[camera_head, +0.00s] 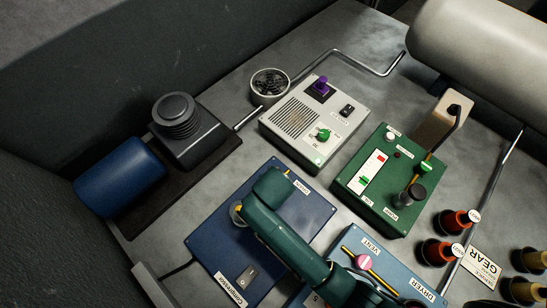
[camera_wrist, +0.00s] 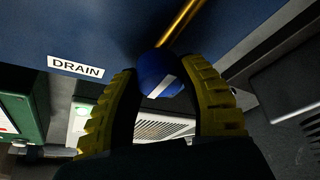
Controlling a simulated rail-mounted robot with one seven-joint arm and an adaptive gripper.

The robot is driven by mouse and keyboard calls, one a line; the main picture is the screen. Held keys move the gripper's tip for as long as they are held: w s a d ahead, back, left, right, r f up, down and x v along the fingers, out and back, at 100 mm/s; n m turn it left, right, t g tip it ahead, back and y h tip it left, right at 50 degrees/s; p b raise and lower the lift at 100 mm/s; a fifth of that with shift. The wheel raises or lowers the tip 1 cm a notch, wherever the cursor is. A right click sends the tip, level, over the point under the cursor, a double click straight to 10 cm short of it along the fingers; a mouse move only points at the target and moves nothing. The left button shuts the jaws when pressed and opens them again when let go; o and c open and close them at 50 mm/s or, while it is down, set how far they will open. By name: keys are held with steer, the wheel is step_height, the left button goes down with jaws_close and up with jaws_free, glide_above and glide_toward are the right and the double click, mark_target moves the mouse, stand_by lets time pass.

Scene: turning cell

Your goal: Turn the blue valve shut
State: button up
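The blue valve (camera_wrist: 158,74) is a rounded blue knob with a white stripe, on a brass rod (camera_wrist: 182,28), in the wrist view. A DRAIN label (camera_wrist: 76,67) is on the blue panel to its left. My gripper (camera_wrist: 160,72) has a yellow ribbed finger on either side of the knob, and both fingertips appear to meet its sides. In the head view, my green arm reaches over the blue Compressor box (camera_head: 216,240).
A white box (camera_head: 315,120) with a purple knob and a green box (camera_head: 385,180) stand behind and to the right. A light-blue DRYER box (camera_head: 400,272) is beside my arm. A blue cylinder (camera_head: 120,178) and black motor (camera_head: 190,130) are at left.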

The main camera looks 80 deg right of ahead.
steer(key=shift+c, duration=0.9)
steer(key=shift+r+n+p, duration=0.1)
steer(key=shift+n+p, duration=0.3)
steer(key=shift+p, duration=0.3)
steer(key=n+t+p, duration=0.1)
steer(key=p, duration=0.2)
steer(key=shift+s+r+n, duration=0.1)
steer(key=shift+r+n, duration=0.05)
steer(key=shift+n, duration=0.25)
steer(key=n+p, duration=0.2)
steer(key=p, duration=0.1)
steer(key=shift+n+t+y+p, duration=0.3)
steer(key=shift+t+y+p, duration=0.05)
steer(key=shift+t+y, duration=0.05)
steer(key=n+t+y+p, duration=0.1)
steer(key=n+p, duration=0.2)
steer(key=shift+n, duration=0.3)
steer(key=n, duration=0.1)
steer(key=n+y+p, duration=0.1)
steer(key=n, duration=0.1)
steer(key=n+p, duration=0.1)
steer(key=shift+f+n+t+y, duration=0.3)
steer(key=shift+y, duration=0.1)
steer(key=shift+f+n+y, duration=0.15)
steer(key=shift+n+y, duration=0.65)
steer(key=shift+n, duration=1.5)
